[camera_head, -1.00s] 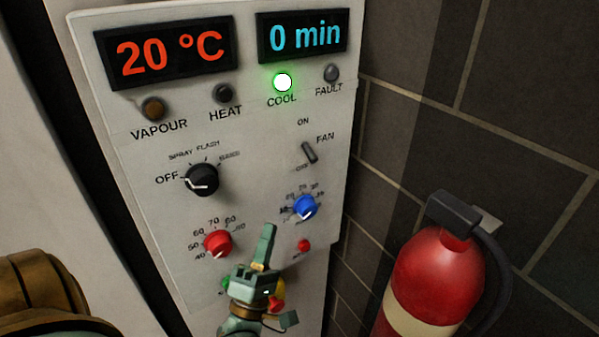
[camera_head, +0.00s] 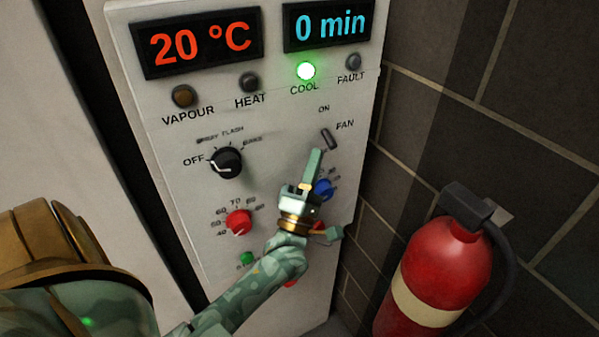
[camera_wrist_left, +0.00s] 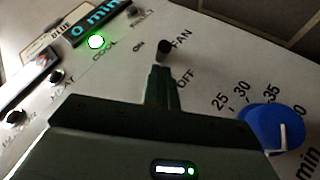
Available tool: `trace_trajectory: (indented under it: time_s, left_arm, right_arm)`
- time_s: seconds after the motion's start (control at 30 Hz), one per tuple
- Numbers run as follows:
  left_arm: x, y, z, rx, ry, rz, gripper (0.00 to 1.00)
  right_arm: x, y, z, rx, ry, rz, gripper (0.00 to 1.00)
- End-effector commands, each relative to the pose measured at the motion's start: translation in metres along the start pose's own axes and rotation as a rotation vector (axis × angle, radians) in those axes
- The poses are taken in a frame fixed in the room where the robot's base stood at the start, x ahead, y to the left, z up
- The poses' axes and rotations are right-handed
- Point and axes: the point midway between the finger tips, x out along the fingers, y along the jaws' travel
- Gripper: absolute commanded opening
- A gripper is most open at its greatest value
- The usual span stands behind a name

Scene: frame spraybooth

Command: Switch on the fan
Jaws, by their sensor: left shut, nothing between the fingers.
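The fan switch (camera_head: 328,139) is a small dark toggle on the white control panel (camera_head: 185,215), between the ON and FAN labels. In the left wrist view the black switch lever (camera_wrist_left: 163,50) stands just beyond my fingertips, near the OFF label. My left gripper (camera_head: 317,153) is shut and empty, its fingers pointing up just below the switch. In the left wrist view its closed fingers (camera_wrist_left: 160,80) almost meet the lever; I cannot tell if they touch. The OFF label is hidden in the head view. My right gripper is not in view.
A blue knob (camera_head: 323,188) sits right beside my left gripper, partly covered. A black knob (camera_head: 226,163), a red knob (camera_head: 239,222) and a green button (camera_head: 246,259) are on the panel. The COOL lamp (camera_head: 306,70) glows green. A red fire extinguisher (camera_head: 447,260) stands at right.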

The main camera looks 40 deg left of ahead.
Motion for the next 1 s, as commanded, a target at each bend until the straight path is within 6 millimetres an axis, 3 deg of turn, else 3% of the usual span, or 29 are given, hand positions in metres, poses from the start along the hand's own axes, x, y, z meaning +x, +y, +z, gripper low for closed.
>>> trace_trajectory:
  time_s: [0.53, 1.0]
  left_arm:
    - [0.007, 0.0, 0.008, 0.0, 0.0, -0.002, 0.0]
    - [0.008, 0.004, 0.01, -0.043, 0.041, -0.045, 0.0]
  right_arm:
    - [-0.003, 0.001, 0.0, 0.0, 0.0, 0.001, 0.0]
    - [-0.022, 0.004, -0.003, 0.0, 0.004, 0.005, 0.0]
